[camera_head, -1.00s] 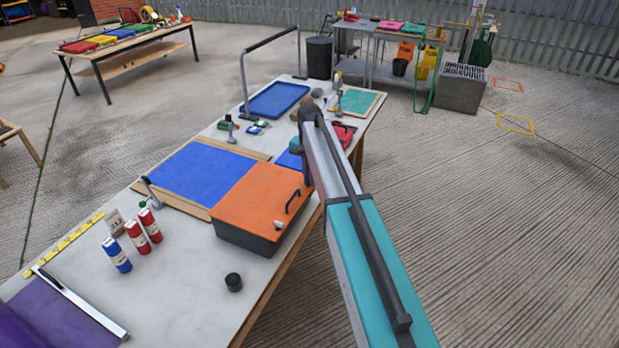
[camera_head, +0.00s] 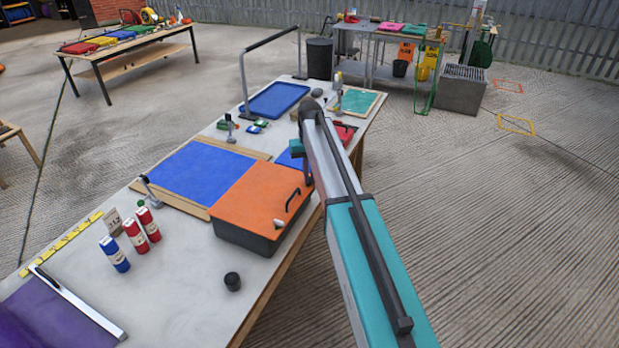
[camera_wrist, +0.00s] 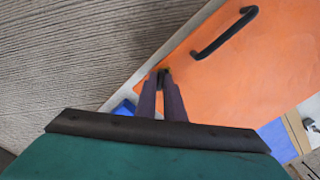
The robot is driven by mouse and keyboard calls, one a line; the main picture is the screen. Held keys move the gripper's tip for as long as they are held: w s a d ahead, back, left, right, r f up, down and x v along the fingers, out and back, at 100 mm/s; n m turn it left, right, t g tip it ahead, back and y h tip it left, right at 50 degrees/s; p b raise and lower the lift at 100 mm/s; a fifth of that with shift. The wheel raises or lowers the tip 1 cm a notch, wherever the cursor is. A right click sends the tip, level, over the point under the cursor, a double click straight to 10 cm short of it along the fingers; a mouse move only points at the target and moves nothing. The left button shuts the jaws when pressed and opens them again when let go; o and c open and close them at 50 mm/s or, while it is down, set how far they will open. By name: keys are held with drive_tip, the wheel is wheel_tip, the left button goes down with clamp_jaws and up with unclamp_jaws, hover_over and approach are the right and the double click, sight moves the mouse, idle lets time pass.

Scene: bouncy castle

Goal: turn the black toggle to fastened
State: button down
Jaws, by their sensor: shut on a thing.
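An orange lid (camera_head: 255,190) with a black bar handle (camera_head: 293,200) covers a dark grey box (camera_head: 240,236) on the workbench. The lid and the handle (camera_wrist: 224,33) also show in the wrist view. There my gripper (camera_wrist: 162,76) has its two dark fingers close together at the lid's edge. They are shut on a small dark piece, which I take to be the black toggle (camera_wrist: 162,72). The fingers hide most of it, so I cannot tell its angle. In the head view my arm hides the toggle and most of the gripper.
A blue panel (camera_head: 195,173) in a wooden frame lies beside the box. Red and blue canisters and a small black cylinder (camera_head: 232,281) stand nearer on the bench. A blue tray (camera_head: 274,100) lies farther back.

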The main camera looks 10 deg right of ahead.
drive_tip(key=n, duration=0.5)
drive_tip(key=shift+n+b, duration=0.3)
drive_tip(key=shift+b, duration=0.05)
drive_tip(key=n, duration=0.4)
drive_tip(key=shift+n, duration=0.4)
drive_tip(key=c, duration=1.9)
unclamp_jaws()
drive_tip(key=shift+o, duration=0.2)
drive_tip(key=shift+b, duration=0.3)
wheel_tip(320, 180, up, 14)
drive_tip(key=b, duration=0.3)
